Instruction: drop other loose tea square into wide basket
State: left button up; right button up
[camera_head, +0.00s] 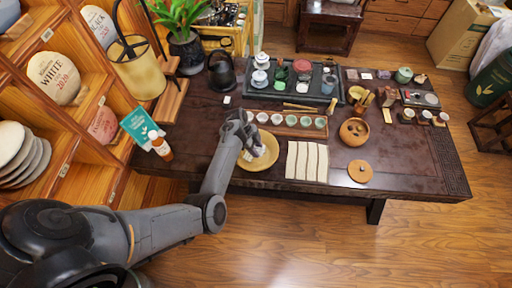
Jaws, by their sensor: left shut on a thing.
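The wide basket (266,164) is a shallow, round, yellow dish near the front edge of the dark table, left of the striped cloth. My left arm reaches in from the lower left. Its gripper (257,150) is over the basket and hides part of the basket's inside. The gripper is shut on a small pale thing, likely a tea square, mostly hidden between the fingers. I cannot tell whether it touches the basket or whether another square lies inside. My right gripper is not in view.
A striped cloth (307,161) lies right of the basket. A wooden tray of small cups (291,121) stands behind it. The table (205,108) is clear behind my left wrist.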

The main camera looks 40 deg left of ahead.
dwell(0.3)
pick_arm(q)
jog(key=o, duration=1.1)
jog(key=shift+o, duration=0.3)
jog(key=o, duration=0.3)
jog(key=shift+r, duration=0.1)
notch_tip(320, 180, up, 7)
jog(key=p, duration=0.7)
jog(key=shift+p, duration=0.3)
jog(key=shift+s, duration=0.1)
